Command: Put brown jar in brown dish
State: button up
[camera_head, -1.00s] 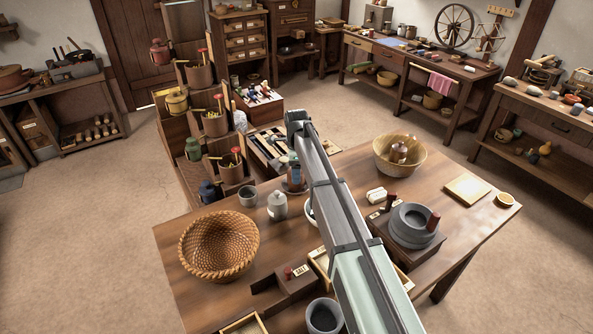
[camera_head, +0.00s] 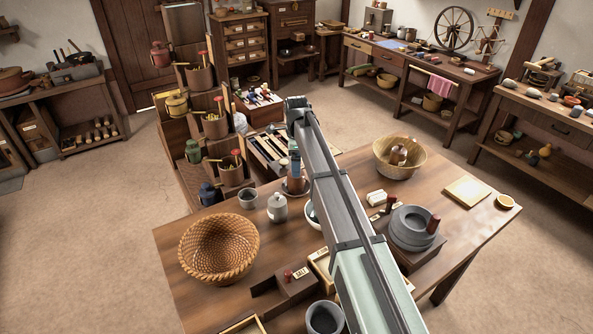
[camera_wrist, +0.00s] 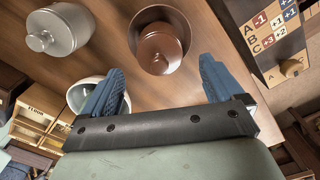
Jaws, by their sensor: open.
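The brown jar (camera_wrist: 157,48), a lidded round jar with a knob, stands inside the rim of the brown dish (camera_wrist: 183,22) in the wrist view. In the head view the dish (camera_head: 296,188) is on the table beyond the arm, and the jar is mostly hidden by my gripper. My gripper (camera_wrist: 164,88) is open and empty, its blue fingers apart and clear of the jar. In the head view my gripper (camera_head: 294,160) is above the dish.
A grey lidded jar (camera_head: 278,208) and a grey cup (camera_head: 248,197) stand left of the dish. A white bowl (camera_wrist: 83,92) is close by.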

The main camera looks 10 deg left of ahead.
notch_tip(320, 180, up, 7)
dwell(0.3)
